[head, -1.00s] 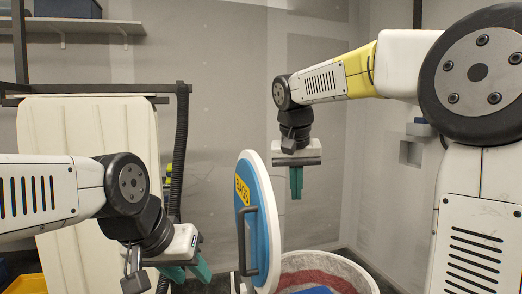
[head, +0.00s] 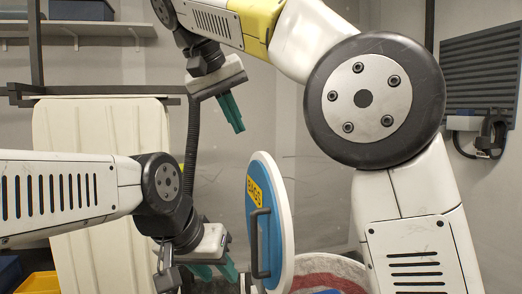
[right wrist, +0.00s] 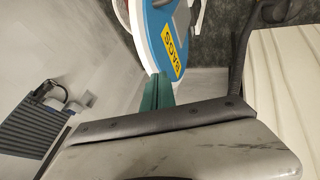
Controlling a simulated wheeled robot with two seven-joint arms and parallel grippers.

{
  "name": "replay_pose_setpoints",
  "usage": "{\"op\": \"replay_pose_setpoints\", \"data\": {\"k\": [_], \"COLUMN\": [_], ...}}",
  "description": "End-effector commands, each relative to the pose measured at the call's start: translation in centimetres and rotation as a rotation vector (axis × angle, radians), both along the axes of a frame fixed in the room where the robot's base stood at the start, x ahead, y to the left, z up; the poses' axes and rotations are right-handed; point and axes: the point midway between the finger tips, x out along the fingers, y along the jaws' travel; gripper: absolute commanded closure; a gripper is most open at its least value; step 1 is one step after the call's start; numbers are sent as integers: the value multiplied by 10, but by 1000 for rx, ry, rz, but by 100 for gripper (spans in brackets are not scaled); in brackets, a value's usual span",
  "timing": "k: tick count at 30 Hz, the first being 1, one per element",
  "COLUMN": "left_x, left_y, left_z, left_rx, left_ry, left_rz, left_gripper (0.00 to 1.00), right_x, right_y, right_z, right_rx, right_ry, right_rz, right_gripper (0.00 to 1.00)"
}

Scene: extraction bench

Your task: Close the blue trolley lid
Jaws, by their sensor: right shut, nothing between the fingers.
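The blue trolley lid (head: 268,225) stands raised, nearly upright, with a white rim, a yellow "BAGS" label and a dark handle on its left-facing side. It also shows in the right wrist view (right wrist: 182,30). The trolley's round opening (head: 335,268), white with a red band, is below and to the right of it, partly hidden by my right arm. My right gripper (head: 232,113) is shut and empty, above and left of the lid, apart from it in the head view. In the right wrist view its green fingers (right wrist: 157,92) point toward the lid. My left gripper (head: 215,270) is low, left of the lid; its green fingers look apart.
A cream panel (head: 105,190) stands behind on the left, with a dark hose beside it. A shelf (head: 80,30) is above. A yellow tray (head: 38,283) is at the lower left. A grey wall panel (head: 480,70) is at the right.

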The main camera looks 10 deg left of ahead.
Motion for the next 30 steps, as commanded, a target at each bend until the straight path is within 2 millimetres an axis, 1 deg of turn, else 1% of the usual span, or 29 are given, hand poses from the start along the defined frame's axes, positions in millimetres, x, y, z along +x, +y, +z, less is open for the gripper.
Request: {"op": "replay_pose_setpoints", "data": {"k": [1, 3, 5, 8, 11, 14, 25, 26, 27, 30], "left_x": [0, 0, 0, 0, 0, 0, 0, 0, 0, 0], "left_y": [0, 0, 0, 0, 0, 0, 0, 0, 0, 0], "left_z": [0, 0, 0, 0, 0, 0, 0, 0, 0, 0], "left_rx": [0, 0, 0, 0, 0, 0, 0, 0, 0, 0], "left_ry": [0, 0, 0, 0, 0, 0, 0, 0, 0, 0], "left_rz": [0, 0, 0, 0, 0, 0, 0, 0, 0, 0], "left_gripper": [62, 62, 62, 62, 62, 62, 62, 62, 62, 62], "right_x": [-7, -15, -19, -20, -15, -9, 32, 35, 37, 42], "right_y": [16, 28, 33, 35, 32, 27, 5, 2, -5, -18], "right_z": [3, 7, 9, 8, 3, -8, -70, -72, -69, -69], "right_rx": [-6, -13, -14, -17, -18, -18, -18, -17, -15, -14], "right_ry": [-14, -26, -33, -37, -38, -36, -35, -36, -38, -37], "right_rz": [-7, -23, -33, -42, -41, -43, -43, -43, -44, -42], "right_gripper": [100, 100, 100, 100, 100, 100, 100, 100, 100, 100]}}
